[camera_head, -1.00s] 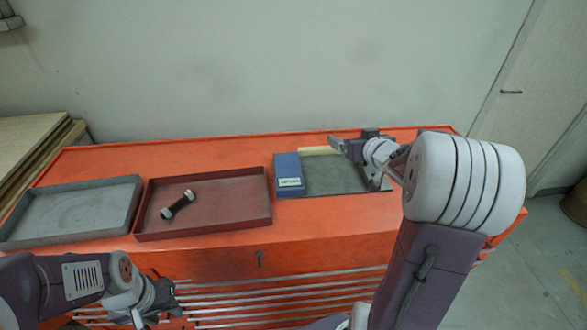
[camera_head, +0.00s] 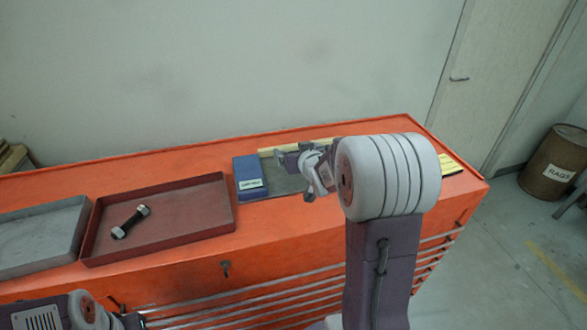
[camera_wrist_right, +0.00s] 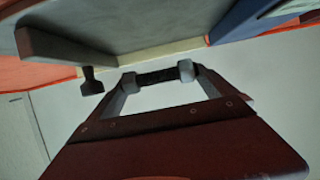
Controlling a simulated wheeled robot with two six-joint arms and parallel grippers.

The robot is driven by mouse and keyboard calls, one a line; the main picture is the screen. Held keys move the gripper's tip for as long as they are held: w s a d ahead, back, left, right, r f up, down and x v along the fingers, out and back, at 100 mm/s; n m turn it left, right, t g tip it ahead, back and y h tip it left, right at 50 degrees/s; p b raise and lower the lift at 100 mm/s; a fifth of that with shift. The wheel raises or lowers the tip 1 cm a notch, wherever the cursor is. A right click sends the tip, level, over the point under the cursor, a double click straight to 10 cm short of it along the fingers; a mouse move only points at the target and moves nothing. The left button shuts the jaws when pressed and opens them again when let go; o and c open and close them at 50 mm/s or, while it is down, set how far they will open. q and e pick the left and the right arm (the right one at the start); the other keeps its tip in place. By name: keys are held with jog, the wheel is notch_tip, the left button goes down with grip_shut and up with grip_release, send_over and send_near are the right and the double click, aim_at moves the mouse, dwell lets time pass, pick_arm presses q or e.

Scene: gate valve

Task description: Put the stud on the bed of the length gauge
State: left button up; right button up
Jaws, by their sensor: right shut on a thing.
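The length gauge has a grey bed (camera_head: 284,187) with a blue labelled block (camera_head: 251,178) at its left end and a pale strip (camera_head: 290,147) along the back. My right gripper (camera_head: 292,158) is over the back of the bed, just right of the blue block. Whether the stud touches the bed cannot be told. My left gripper (camera_head: 125,320) is at the bottom left edge, mostly cut off, its jaws unclear.
A red tray (camera_head: 190,187) left of the gauge holds another dark stud with light nuts (camera_head: 130,222). A grey tray (camera_head: 35,215) stands further left. All are on an orange cabinet top (camera_head: 180,160). A rags bin (camera_head: 552,165) stands on the floor at right.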

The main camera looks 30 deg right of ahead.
jog(key=shift+w+a+f, duration=0.25)
jog(key=shift+w+a, duration=0.05)
jog(key=shift+a, duration=0.2)
notch_tip(320, 180, down, 3)
jog(key=shift+s+f+b, duration=0.1)
jog(key=shift+f+b, duration=0.1)
jog(key=shift+b, duration=0.1)
jog(key=shift+d+f, duration=0.1)
jog(key=shift+f, duration=0.25)
jog(key=shift+f, duration=0.1)
jog(key=o, duration=1.4)
